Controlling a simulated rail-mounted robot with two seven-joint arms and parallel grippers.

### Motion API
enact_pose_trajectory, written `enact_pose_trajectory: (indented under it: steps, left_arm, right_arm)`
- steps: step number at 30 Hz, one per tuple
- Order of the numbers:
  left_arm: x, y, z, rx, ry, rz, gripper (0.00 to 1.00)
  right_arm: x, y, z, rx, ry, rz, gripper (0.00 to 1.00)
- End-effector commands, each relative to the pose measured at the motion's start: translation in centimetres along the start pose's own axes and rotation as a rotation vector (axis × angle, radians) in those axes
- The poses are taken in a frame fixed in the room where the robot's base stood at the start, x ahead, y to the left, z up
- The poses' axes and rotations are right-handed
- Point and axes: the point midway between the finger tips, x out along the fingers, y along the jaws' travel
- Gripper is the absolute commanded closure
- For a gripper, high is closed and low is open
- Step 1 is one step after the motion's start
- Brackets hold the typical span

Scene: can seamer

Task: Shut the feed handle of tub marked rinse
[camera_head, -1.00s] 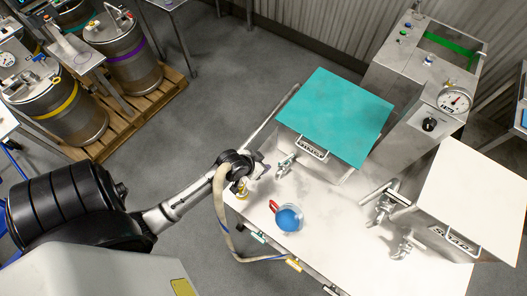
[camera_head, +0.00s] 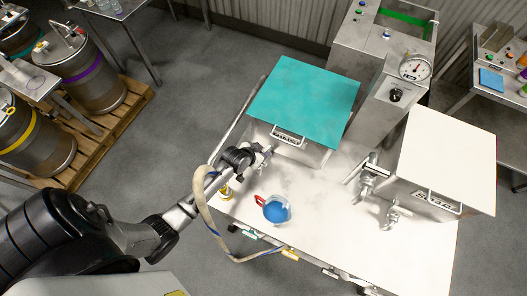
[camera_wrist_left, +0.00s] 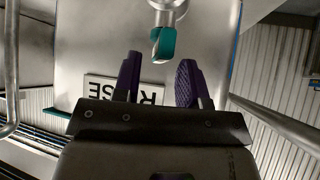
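The rinse tub has a teal lid (camera_head: 303,100) and a small front plate (camera_head: 287,139). In the left wrist view its plate (camera_wrist_left: 97,88) shows upside down and partly reads RINSE. The feed handle (camera_wrist_left: 163,42) is a metal valve lever with a teal tip, at top centre of that view. In the head view the valve (camera_head: 263,157) is partly hidden by my gripper. My left gripper (camera_wrist_left: 159,60) is open, its purple fingers apart with the teal tip just beyond and between them. In the head view it (camera_head: 250,158) is at the tub's front left corner. My right gripper is not in view.
A white-lidded tub (camera_head: 447,155) with metal valves (camera_head: 392,217) stands to the right. A cup of blue liquid (camera_head: 275,210) with a red handle is on the white bench (camera_head: 320,235). A gauge (camera_head: 415,67) stands behind. A hose hangs by my left arm.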

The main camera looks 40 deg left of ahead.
Motion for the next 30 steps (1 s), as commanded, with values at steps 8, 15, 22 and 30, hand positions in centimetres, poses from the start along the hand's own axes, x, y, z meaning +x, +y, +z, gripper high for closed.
enact_pose_trajectory:
  steps: [8, 15, 22, 30]
  left_arm:
    - [1.9, 0.0, 0.0, 0.0, 0.0, 0.0, 0.61]
    - [2.1, 0.0, 0.0, 0.0, 0.001, 0.0, 0.61]
    - [2.1, 0.0, 0.0, 0.0, 0.0, 0.0, 0.71]
    - [2.1, 0.0, 0.0, 0.0, 0.0, 0.0, 0.97]
  right_arm:
    - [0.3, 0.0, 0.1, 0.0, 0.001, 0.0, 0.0]
    - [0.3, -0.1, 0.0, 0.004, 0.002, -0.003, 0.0]
    - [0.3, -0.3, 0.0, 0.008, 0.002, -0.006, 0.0]
    - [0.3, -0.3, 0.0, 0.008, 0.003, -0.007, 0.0]
